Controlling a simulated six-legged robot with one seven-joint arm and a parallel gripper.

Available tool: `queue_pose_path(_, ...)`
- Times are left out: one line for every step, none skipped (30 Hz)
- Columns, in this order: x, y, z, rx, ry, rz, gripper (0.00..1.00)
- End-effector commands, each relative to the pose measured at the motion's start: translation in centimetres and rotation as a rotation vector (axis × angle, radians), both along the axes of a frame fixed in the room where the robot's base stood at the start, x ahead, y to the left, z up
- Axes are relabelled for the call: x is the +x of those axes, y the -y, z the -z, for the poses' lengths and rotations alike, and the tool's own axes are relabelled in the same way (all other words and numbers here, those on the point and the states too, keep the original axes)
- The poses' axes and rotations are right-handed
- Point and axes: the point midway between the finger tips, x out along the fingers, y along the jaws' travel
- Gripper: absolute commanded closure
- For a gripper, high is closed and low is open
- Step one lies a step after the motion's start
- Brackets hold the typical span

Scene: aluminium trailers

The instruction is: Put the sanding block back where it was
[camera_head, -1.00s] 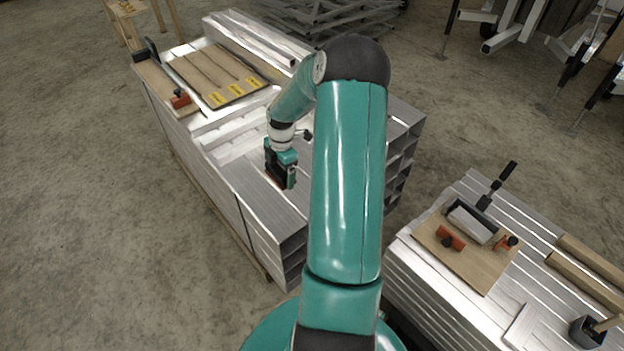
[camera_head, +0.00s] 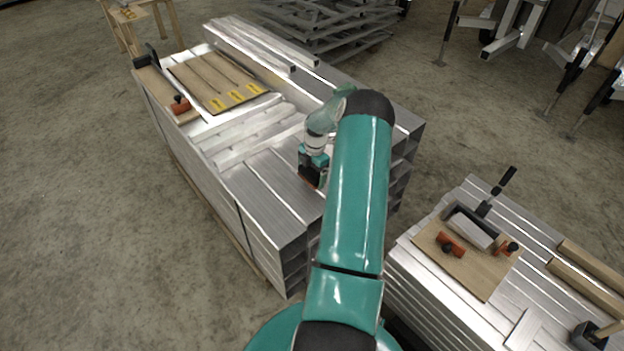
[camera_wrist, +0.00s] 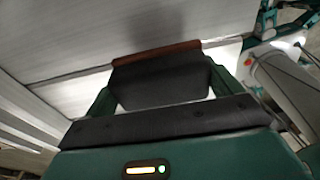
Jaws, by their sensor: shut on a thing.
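My gripper (camera_head: 313,168) is over the left aluminium stack in the head view, shut on the sanding block. In the wrist view the block is a dark grey body (camera_wrist: 160,82) with a reddish-brown strip along its far edge, held between the green-sided fingers. In the head view only a small brown-red edge of it (camera_head: 309,182) shows under the gripper. The metal top (camera_head: 262,188) lies below; I cannot tell whether the block touches it.
The stack's far end holds a ribbed board (camera_head: 210,75) with yellow labels and a wooden strip with an orange-and-black tool (camera_head: 180,104). On the right stack, a plywood board (camera_head: 470,275) carries orange-and-black tools (camera_head: 450,245) and a grey block (camera_head: 472,226). The left stack's near top is clear.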

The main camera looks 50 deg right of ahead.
Motion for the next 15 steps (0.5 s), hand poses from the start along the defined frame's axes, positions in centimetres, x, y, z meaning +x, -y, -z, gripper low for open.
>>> queue_pose_path(-0.1,0.4,0.5,0.001,-0.001,0.002,0.42)
queue_pose_path(-0.1,0.3,1.0,0.001,-0.002,0.001,0.42)
queue_pose_path(-0.1,0.2,1.7,0.002,-0.002,0.001,0.42)
queue_pose_path(-0.1,0.2,2.1,0.004,-0.002,0.001,0.42)
queue_pose_path(-0.1,0.2,2.6,0.004,-0.002,0.001,0.42)
queue_pose_path(-0.1,0.2,3.0,0.003,-0.001,0.001,0.42)
queue_pose_path(-0.1,0.2,3.2,0.002,-0.001,0.001,0.42)
queue_pose_path(0.0,0.2,3.4,0.001,0.000,0.001,0.42)
queue_pose_path(0.0,0.3,3.4,0.000,0.000,0.002,0.42)
queue_pose_path(0.0,0.3,3.3,0.000,0.001,0.001,0.42)
queue_pose_path(0.0,0.3,3.3,0.000,0.001,0.001,0.42)
queue_pose_path(0.0,0.3,3.3,0.000,0.000,0.001,0.42)
queue_pose_path(0.0,0.3,3.3,0.000,0.000,0.001,0.42)
queue_pose_path(0.0,0.3,3.3,0.000,0.000,0.001,0.42)
queue_pose_path(0.0,0.2,3.4,0.000,0.000,0.001,0.42)
